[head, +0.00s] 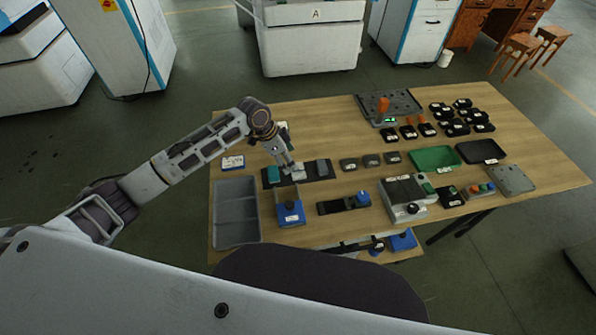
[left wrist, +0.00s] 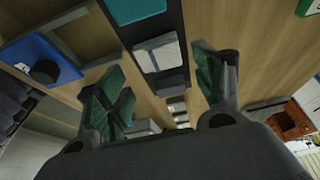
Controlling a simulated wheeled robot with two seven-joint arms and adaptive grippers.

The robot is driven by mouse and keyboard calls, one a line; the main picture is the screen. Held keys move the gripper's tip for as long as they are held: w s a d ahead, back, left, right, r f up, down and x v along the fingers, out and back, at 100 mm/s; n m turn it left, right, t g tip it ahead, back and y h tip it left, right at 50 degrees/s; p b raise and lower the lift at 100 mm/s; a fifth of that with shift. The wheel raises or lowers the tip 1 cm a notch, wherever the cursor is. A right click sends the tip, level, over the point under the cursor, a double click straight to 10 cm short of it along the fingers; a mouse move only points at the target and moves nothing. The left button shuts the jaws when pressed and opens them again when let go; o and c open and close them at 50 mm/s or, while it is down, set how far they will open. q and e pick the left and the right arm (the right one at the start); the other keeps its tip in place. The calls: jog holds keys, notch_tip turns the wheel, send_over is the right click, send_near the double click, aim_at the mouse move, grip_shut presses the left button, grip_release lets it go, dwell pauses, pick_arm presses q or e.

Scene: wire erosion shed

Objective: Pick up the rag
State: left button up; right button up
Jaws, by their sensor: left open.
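A pale grey folded piece that looks like the rag (head: 299,174) lies in the middle of a long black tray (head: 310,179), between a teal block and a dark grey block. In the left wrist view the rag (left wrist: 159,56) shows beyond and between the fingers. My left gripper (head: 291,165) points down just above the rag. In the left wrist view its green-padded fingers (left wrist: 163,85) are spread apart with nothing between them. Whether the fingertips touch the rag cannot be told. My right gripper is not in view.
The teal block (head: 274,174) and dark grey block (head: 322,167) flank the rag closely. Several small black parts and a green tray (head: 434,158) fill the table's right side.

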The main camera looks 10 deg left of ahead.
pick_arm(q)
jog(key=shift+x, duration=3.45)
jog(key=shift+d+r, duration=0.1)
jog(key=shift+d, duration=0.05)
jog(key=shift+s, duration=0.1)
jog(key=c, duration=0.6)
